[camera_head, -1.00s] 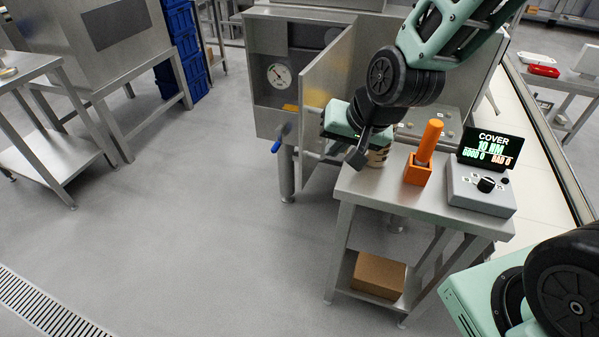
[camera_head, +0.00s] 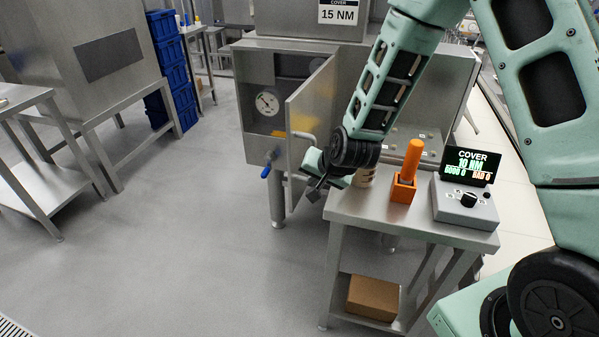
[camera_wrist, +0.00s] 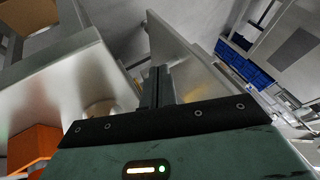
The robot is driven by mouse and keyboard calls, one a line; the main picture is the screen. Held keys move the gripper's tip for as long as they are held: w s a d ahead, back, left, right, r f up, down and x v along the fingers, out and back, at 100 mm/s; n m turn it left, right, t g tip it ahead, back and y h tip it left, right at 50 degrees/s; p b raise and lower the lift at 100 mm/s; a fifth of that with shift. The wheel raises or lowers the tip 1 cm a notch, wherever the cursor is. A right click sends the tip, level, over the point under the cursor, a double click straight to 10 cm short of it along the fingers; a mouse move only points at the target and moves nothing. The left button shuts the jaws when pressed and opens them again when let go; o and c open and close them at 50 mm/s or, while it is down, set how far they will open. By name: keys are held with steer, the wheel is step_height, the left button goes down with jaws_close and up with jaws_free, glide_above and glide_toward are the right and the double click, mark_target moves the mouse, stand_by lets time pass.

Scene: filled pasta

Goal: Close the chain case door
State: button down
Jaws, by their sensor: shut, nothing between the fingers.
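The chain case (camera_head: 245,100) is a steel cabinet at the centre back of the head view. Its door (camera_head: 312,105) stands open, swung out toward me, with a bar handle (camera_head: 304,136) on its face. My gripper (camera_head: 314,191) is shut and empty, beside the lower part of the door, near the work table's left corner. In the wrist view the shut fingers (camera_wrist: 158,88) lie in front of the door panel (camera_wrist: 180,50); contact cannot be told.
A steel table (camera_head: 385,212) stands close right of the door. It carries an orange tool in an orange holder (camera_head: 403,188), a tan cylinder (camera_head: 364,177) and a torque display box (camera_head: 465,203). A cardboard box (camera_head: 373,297) sits below. The floor at left is clear.

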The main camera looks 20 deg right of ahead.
mark_target(293, 179)
steer(key=shift+w+a+r+p, duration=0.1)
steer(key=shift+w+a+p, duration=0.55)
steer(key=shift+w+a, duration=0.75)
steer(key=shift+s+a, duration=0.15)
